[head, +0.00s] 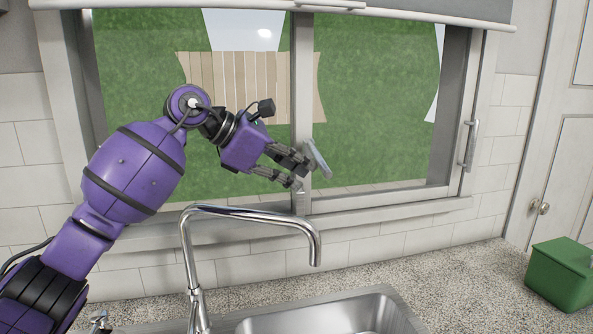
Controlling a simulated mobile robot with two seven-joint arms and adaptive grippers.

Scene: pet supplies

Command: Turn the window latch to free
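The window latch (319,159) shows as a grey, tilted lever at the middle post of the window (302,100). My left gripper (302,174) is right beside it, at its left. Its two fingers are spread apart, one above the other, with a gap between them. The upper fingertip overlaps the lever in the picture; I cannot tell whether they touch. The fingers hide part of the latch's mount. My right gripper is not in view.
A chrome faucet (247,212) arches over the steel sink (330,318) in front of the window, below my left arm. A vertical handle (471,144) is on the right window frame. A green box (562,275) stands on the speckled counter (450,285) at right.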

